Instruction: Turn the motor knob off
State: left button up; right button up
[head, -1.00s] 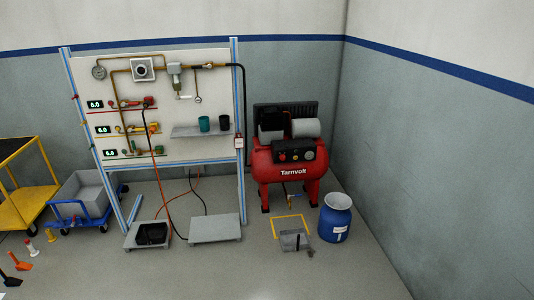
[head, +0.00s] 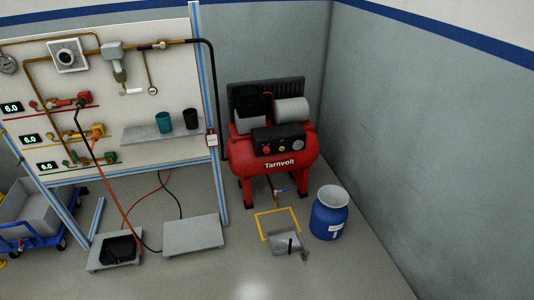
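The red compressor labelled Tarnvolt (head: 280,165) stands on the floor against the back wall, near the corner. Its dark control panel (head: 278,139) faces me. A small red knob (head: 266,150), a yellow one (head: 281,149) and a round light dial (head: 298,144) show on it. They are too small to tell which is the motor knob or how it is turned. Neither of my grippers is in the head view.
A pipe board (head: 100,100) with gauges, valves and a shelf stands left of the compressor. Grey platforms (head: 193,236) stand under the board. The right floor is clear.

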aim_at(266, 150)
jog(key=i+u, duration=0.15)
jog(key=i, duration=0.3)
jog(key=i+l+u, duration=0.1)
jog(key=i, duration=0.3)
jog(key=l, duration=0.1)
